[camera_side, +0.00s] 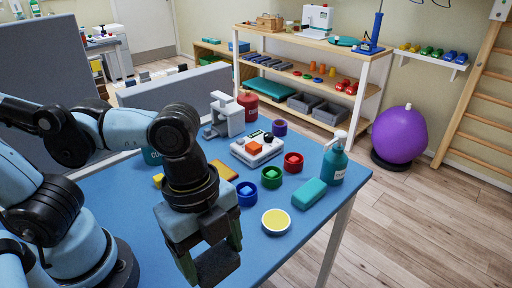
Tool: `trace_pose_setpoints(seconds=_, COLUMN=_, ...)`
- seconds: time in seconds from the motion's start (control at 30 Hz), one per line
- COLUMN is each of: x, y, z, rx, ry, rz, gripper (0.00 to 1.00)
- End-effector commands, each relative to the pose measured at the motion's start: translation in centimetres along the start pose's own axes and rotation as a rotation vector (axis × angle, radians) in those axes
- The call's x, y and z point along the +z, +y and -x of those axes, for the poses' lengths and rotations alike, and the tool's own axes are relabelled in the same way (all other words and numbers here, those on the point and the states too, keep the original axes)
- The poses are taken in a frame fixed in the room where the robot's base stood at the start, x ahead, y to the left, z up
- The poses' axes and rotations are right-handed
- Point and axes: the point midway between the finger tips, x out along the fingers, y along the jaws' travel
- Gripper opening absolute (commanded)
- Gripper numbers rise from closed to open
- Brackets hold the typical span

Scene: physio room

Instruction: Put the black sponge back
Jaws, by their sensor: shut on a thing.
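My gripper (212,258) points down at the near part of the blue-topped table (325,212). Its two dark green fingers are shut on the black sponge (218,266), a dark block low between the fingertips. The fingers hide part of the sponge. I cannot tell whether its underside is clear of the table top.
Behind stand a white device (257,150) and a white clamp-like stand (226,115).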

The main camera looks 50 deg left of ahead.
Motion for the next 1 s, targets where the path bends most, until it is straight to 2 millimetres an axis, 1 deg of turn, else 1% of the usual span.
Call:
trace_pose_setpoints(seconds=0.03, x=0.7, y=-0.9, z=-0.4, rx=-0.001, ry=0.000, rz=0.011, gripper=0.45)
trace_pose_setpoints(seconds=0.2, x=2.6, y=-3.5, z=-2.0, rx=0.000, ry=0.000, rz=0.011, gripper=0.45)
trace_pose_setpoints(seconds=0.5, x=5.3, y=-7.1, z=-4.2, rx=-0.001, ry=0.000, rz=0.008, gripper=0.45)
trace_pose_setpoints(seconds=0.63, x=6.0, y=-8.0, z=-4.8, rx=0.000, ry=0.000, rz=0.005, gripper=0.45)
trace_pose_setpoints(seconds=0.83, x=6.3, y=-8.4, z=-5.4, rx=0.001, ry=0.000, rz=0.003, gripper=0.45)
trace_pose_setpoints(seconds=1.0, x=6.6, y=-8.4, z=-7.0, rx=0.000, ry=0.000, rz=0.003, gripper=0.45)
